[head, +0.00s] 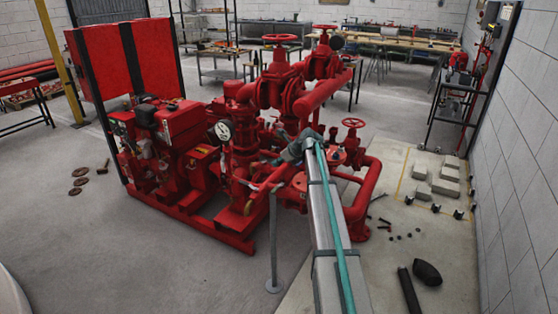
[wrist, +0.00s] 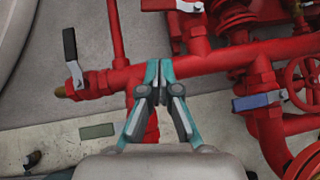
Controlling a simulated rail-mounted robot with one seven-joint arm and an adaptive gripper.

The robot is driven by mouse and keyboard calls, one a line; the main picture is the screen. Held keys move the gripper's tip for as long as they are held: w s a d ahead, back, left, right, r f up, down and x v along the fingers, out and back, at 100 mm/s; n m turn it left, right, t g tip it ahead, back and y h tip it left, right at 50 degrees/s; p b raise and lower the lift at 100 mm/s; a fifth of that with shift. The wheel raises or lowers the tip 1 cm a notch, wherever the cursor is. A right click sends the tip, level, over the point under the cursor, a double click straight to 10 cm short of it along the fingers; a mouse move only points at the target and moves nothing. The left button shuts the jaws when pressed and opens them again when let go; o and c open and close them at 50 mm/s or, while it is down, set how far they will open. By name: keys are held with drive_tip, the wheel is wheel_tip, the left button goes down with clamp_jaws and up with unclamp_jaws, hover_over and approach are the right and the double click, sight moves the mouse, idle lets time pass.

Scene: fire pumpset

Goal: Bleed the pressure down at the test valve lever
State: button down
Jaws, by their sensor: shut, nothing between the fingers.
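Several levers show on the red pipework in the wrist view; I cannot tell for sure which is the test valve lever. A black-handled lever (wrist: 70,47) stands on a small valve at the left end of a red pipe. A blue lever (wrist: 257,102) lies across a red valve at the right. A pale metal lever (wrist: 190,7) is at the top edge. My gripper (wrist: 158,72) is shut and empty, its teal fingers over the horizontal red pipe, apart from these levers. In the head view, my gripper (head: 300,146) is at the pumpset, its fingertips unclear.
A white pressure gauge (head: 223,131) faces out on the red pumpset (head: 190,160). Red handwheels (head: 353,123) stick up nearby. A thin grey stand (head: 273,240) rises from the floor left of my arm. Grey blocks (head: 437,180) and small parts lie on the floor at right.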

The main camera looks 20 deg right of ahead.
sight(260, 163)
drive_tip(key=x, duration=0.5)
drive_tip(key=shift+w+a+f+p, duration=0.1)
drive_tip(key=shift+w+p, duration=0.1)
drive_tip(key=shift+p, duration=0.2)
drive_tip(key=w, duration=0.1)
drive_tip(key=w+a, duration=0.1)
drive_tip(key=w+a+p, duration=0.1)
drive_tip(key=shift+w+a+f, duration=0.2)
drive_tip(key=shift+w+f, duration=0.15)
drive_tip(key=shift+w, duration=0.05)
drive_tip(key=shift+d, duration=0.15)
drive_tip(key=shift+m+p, duration=0.3)
